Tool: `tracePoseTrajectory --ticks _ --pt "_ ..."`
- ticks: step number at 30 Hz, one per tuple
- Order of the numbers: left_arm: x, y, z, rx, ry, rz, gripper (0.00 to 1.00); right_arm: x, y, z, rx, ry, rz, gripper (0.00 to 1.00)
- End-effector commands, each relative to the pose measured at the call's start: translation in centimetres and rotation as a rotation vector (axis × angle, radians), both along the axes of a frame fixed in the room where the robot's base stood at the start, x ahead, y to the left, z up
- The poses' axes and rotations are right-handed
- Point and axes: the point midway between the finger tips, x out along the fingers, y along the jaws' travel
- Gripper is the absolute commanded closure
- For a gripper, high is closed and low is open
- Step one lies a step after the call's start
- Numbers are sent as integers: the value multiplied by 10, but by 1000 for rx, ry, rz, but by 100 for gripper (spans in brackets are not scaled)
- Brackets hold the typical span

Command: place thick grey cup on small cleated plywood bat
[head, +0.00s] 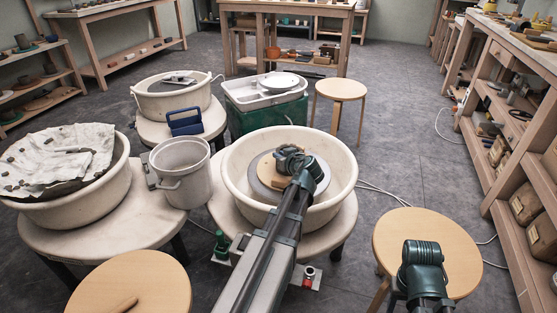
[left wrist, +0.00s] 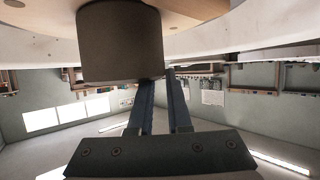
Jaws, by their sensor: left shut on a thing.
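The thick grey cup (left wrist: 120,45) is large in the left wrist view, dark grey and plain-sided, at the fingertips. My left gripper (left wrist: 158,80) is shut on it. In the head view this gripper (head: 284,154) is over the wheel basin, and the cup is hard to tell from the dark gripper. The small plywood bat (head: 266,172) lies on the wheel head, partly covered by the gripper. Its pale wood also shows in the left wrist view (left wrist: 187,8), close to the cup's end; I cannot tell whether they touch.
The cream basin (head: 343,178) rings the wheel head with a raised rim. A grey bucket (head: 180,172) and a second, cloth-covered basin (head: 112,190) stand left. A round wooden stool (head: 425,240) is at right, under my right arm. Shelves (head: 500,150) line the right side.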

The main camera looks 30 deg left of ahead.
Motion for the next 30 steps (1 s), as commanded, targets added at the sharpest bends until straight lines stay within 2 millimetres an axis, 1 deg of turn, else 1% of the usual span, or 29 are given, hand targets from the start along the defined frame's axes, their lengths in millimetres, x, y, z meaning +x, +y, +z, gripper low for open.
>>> tracePoseTrajectory --ticks 7,8,12,22,26,30 --pt "0 0 -1 -1 0 -1 100 0 0 0 0 0 0 50" --pt "0 0 0 -2 1 -1 78 0 0 0 0 0 0 50" --pt "0 0 0 -2 1 0 53 0 0 1 0 0 0 50" --pt "0 0 3 -2 1 0 53 0 0 3 0 0 0 50" --pt "-9 -11 10 -2 1 -2 53 0 0 10 -1 0 -1 50" --pt "-25 -33 23 -2 1 -3 53 0 -1 23 -2 0 -4 50"
